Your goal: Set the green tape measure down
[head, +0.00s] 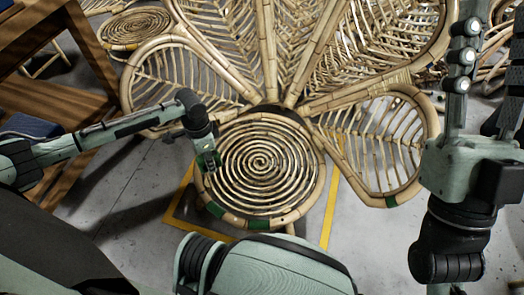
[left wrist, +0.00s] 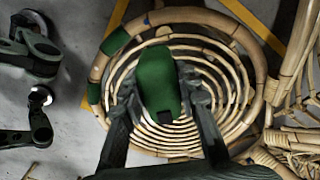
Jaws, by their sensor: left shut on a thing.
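The green tape measure (left wrist: 158,85) is between the two fingers of my left gripper (left wrist: 160,105) in the left wrist view. My left gripper is shut on it. In the head view, my left gripper (head: 207,162) is over the left part of the round rattan seat (head: 262,165), and the tape measure is small and mostly hidden there. The spiral seat also shows behind the tape measure in the left wrist view (left wrist: 225,62). I cannot tell whether the tape measure touches the seat.
A petal-shaped rattan back (head: 285,50) rises behind the seat. A wooden shelf (head: 60,80) with a blue item (head: 28,127) stands at the left. Yellow floor lines (head: 331,205) run around the seat. Bare grey floor (head: 110,240) lies at lower left.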

